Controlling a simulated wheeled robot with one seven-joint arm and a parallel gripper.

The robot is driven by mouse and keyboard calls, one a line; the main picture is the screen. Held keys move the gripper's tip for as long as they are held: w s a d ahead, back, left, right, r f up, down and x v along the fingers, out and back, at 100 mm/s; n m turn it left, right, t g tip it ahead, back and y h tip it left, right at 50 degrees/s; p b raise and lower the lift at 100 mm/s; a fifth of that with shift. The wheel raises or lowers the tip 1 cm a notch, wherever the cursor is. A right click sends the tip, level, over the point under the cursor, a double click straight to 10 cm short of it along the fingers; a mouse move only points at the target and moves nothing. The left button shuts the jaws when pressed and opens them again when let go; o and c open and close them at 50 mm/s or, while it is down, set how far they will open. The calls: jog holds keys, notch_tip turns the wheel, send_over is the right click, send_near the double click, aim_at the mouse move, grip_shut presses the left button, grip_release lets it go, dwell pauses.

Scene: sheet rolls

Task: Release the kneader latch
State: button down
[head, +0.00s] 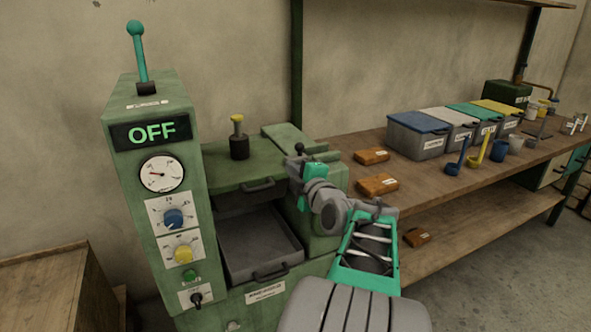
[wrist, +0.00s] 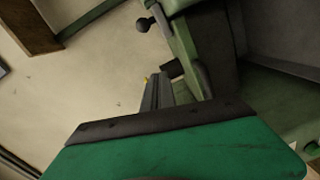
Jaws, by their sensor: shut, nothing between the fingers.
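The green kneader (head: 255,172) stands left of the workbench, with a tall control column (head: 165,200) whose display reads OFF. A small lever with a black ball knob (head: 299,148) stands at the machine's right side; I take it for the latch. A like black ball (wrist: 143,25) shows in the wrist view, beside green machine parts. My gripper (head: 297,170) is at the machine's right side, close below that knob; contact cannot be told. In the wrist view its dark fingers (wrist: 158,92) are together and hold nothing. The knob's base is partly hidden.
An open grey drawer (head: 262,245) sits in the machine's front. A yellow-capped black post (head: 238,140) stands on its top. The workbench (head: 400,180) holds brown blocks (head: 377,186), lidded bins (head: 420,135) and scoops. A wooden crate (head: 50,290) is at lower left.

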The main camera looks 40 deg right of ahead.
jog(key=w+d, duration=0.2)
jog(key=w+d+p, duration=0.1)
jog(key=w+d, duration=0.2)
jog(key=w+d+p, duration=0.1)
jog(key=w+d, duration=0.2)
jog(key=shift+w+f, duration=0.2)
jog(key=shift+f, duration=0.05)
jog(key=shift+d, duration=0.15)
jog(key=shift+f, duration=0.1)
